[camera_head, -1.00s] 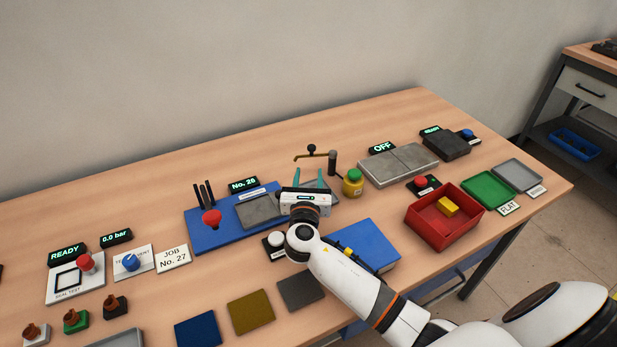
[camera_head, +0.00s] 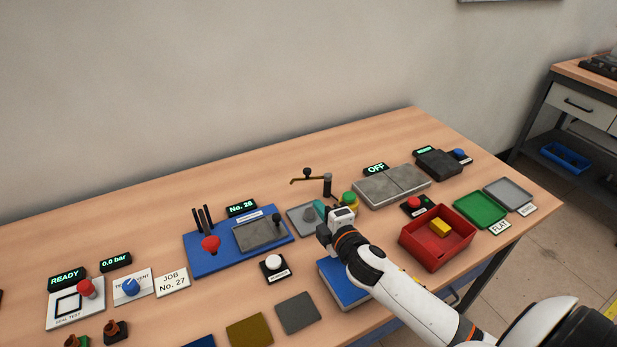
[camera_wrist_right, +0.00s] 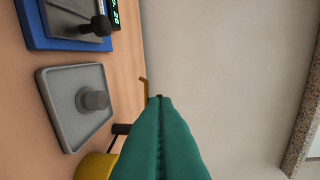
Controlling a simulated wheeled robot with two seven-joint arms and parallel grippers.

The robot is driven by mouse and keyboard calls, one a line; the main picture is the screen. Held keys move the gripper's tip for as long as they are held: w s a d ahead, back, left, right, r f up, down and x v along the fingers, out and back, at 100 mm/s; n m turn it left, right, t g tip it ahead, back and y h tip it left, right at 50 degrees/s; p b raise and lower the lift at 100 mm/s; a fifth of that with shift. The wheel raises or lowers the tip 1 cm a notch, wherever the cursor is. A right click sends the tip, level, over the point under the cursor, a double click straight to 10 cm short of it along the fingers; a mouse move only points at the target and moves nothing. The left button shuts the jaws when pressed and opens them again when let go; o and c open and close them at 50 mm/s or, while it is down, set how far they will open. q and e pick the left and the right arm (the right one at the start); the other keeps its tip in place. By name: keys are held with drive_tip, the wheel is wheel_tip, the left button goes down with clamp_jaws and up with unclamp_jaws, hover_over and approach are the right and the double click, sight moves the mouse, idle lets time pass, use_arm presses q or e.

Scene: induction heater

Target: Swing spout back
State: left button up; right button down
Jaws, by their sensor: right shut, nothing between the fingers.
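The spout (camera_head: 306,179) is a thin brass arm with a black knob on top. It reaches left from the top of a dark upright post (camera_head: 327,186) at the back of the table. In the right wrist view, a bit of the brass spout (camera_wrist_right: 144,88) shows just beyond the fingertips. My right gripper (camera_head: 319,208) is in front of and below the spout, over the grey tray's right side. Its teal fingers (camera_wrist_right: 160,100) are pressed together and empty. I cannot tell whether they touch the spout; they hide part of it. My left gripper is out of view.
A grey tray (camera_head: 298,224) with a grey cylinder lies below the spout. A yellow pot with a green top (camera_head: 349,201) stands right of the gripper. A blue block (camera_head: 345,290) and a red bin (camera_head: 437,257) are nearer the front. The wall behind is clear.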

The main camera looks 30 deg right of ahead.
drive_tip(key=w, duration=0.6)
drive_tip(key=w+p, duration=0.1)
drive_tip(key=w, duration=0.2)
drive_tip(key=shift+d+f, duration=0.25)
drive_tip(key=shift+f, duration=0.1)
drive_tip(key=w+d, duration=0.1)
drive_tip(key=w+d+f, duration=0.1)
drive_tip(key=w+d, duration=0.1)
drive_tip(key=shift+w, duration=0.15)
